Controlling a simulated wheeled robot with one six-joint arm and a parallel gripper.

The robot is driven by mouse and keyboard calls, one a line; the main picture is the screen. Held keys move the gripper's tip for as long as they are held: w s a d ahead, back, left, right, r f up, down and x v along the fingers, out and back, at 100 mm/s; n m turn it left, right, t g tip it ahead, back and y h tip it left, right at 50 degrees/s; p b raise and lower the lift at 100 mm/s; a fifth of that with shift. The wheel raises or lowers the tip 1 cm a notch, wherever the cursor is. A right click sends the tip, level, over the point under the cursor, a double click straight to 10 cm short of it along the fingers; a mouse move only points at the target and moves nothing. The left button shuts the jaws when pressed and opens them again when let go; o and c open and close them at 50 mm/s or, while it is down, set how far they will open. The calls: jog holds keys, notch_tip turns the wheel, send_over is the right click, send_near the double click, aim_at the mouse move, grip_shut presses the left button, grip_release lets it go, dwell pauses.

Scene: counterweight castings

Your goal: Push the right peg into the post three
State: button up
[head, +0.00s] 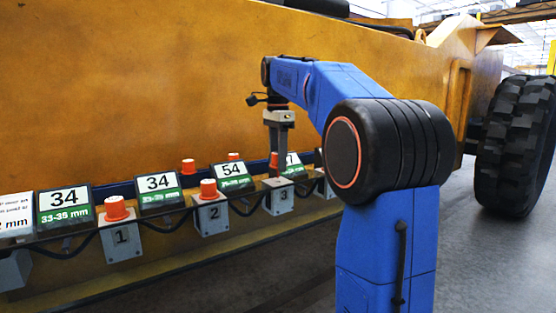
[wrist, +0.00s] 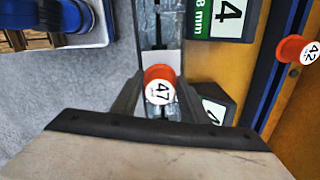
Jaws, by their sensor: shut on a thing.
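My gripper (head: 274,158) is shut on an orange-red peg (wrist: 159,85) with a white cap marked 47. The peg also shows in the head view, between the fingers, above or at the top of post three (head: 281,203), a grey block marked 3. In the wrist view the pale top of a block (wrist: 162,58) lies beside and behind the peg. The peg's lower end is hidden, so I cannot tell whether it has entered the post.
Post one (head: 121,241) and post two (head: 211,219) each carry an orange peg. Two more orange pegs (head: 188,165) stand behind, and one marked 42 (wrist: 298,50) shows in the wrist view. Number signs (head: 159,190) and black cables (head: 166,227) line the rail. A yellow body wall rises behind.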

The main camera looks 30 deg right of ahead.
aim_at(278, 176)
jog(key=shift+f, duration=2)
jog(key=o, duration=1.2)
jog(key=shift+c, duration=0.2)
